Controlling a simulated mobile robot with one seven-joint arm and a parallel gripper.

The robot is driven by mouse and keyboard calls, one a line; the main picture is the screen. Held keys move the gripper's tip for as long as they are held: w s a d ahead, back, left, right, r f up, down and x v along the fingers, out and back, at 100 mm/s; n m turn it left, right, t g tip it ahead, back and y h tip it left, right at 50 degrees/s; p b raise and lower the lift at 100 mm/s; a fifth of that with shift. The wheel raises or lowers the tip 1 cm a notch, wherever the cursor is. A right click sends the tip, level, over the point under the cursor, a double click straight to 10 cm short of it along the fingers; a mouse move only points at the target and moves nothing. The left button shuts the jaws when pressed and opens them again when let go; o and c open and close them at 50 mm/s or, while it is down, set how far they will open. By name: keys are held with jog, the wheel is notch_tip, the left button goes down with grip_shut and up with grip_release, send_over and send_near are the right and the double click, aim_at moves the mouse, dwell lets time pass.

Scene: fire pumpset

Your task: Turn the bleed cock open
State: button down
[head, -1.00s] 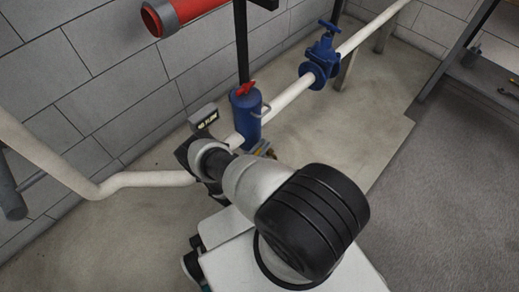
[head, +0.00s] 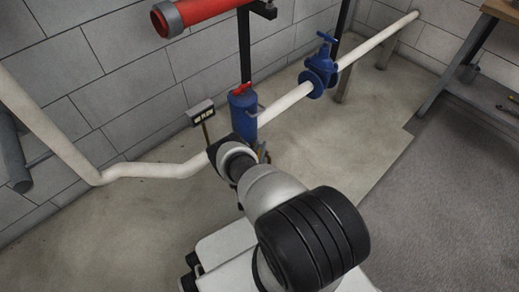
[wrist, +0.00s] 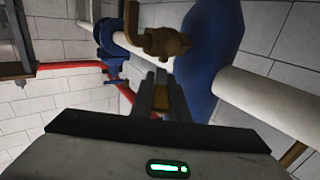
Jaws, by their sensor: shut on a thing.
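The bleed cock (wrist: 163,42) is a small brass fitting on the blue cylinder (wrist: 205,50), near the top of the wrist view. A bent brass arm rises from its left side. My gripper (wrist: 158,80) is just below the brass body, with its dark fingers close together. A brownish piece shows between them, and I take it to be part of the cock, though the contact is dark. A little of the brass cock (head: 264,155) shows beside my wrist, which hides my fingers there.
A white pipe (head: 285,103) runs behind my wrist to a blue gate valve (head: 320,70). A "NO FLOW" sign (head: 201,113) stands left of the cylinder. A red pipe (head: 190,14) is overhead. A workbench (head: 475,60) stands at the right; the floor between is clear.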

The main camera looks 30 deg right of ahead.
aim_at(260, 148)
jog(key=shift+w, duration=0.1)
jog(key=c, duration=1.7)
grip_release()
notch_tip(260, 148, up, 10)
jog(key=p, duration=0.4)
